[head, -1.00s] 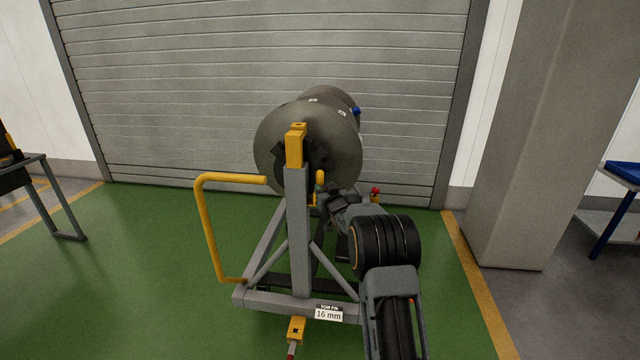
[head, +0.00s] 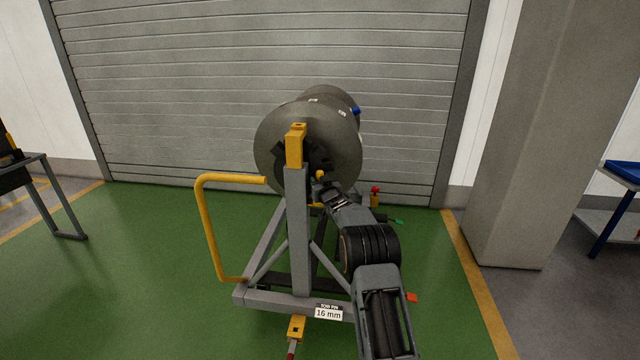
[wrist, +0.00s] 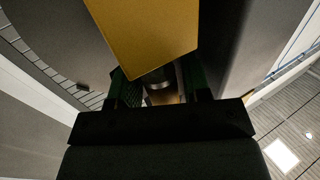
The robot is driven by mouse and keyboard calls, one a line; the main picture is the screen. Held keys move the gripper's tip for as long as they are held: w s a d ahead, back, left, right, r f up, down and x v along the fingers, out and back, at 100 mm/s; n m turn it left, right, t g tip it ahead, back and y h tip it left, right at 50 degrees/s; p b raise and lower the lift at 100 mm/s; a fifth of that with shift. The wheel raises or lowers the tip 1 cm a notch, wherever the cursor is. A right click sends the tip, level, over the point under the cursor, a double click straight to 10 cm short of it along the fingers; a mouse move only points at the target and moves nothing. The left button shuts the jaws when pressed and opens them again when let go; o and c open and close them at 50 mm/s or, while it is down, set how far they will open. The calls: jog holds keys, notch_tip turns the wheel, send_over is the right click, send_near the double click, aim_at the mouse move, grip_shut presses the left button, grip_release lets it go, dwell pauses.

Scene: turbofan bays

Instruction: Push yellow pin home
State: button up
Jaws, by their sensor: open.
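A small yellow knob, which looks like the yellow pin's head (head: 320,175), shows in the head view in front of the engine's dark end, just right of the stand's grey post. My gripper (head: 324,189) is close below it, coming from the lower right; contact cannot be told. In the wrist view my gripper (wrist: 163,88) is open, with green-padded fingers apart. A metal cylinder (wrist: 158,80) shows between or beyond the fingers. A large yellow block (wrist: 145,35) fills the top centre and partly covers the view. How far the pin is in is hidden.
The grey stand (head: 298,235) carries the round engine (head: 310,125) and has a yellow handle (head: 205,225) at left. A yellow block (head: 296,146) caps its post. Green floor at left is clear.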

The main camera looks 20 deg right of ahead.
jog(key=shift+c, duration=0.4)
grip_shut()
notch_tip(320, 180, up, 18)
jog(key=p, duration=0.6)
jog(key=shift+p, duration=0.3)
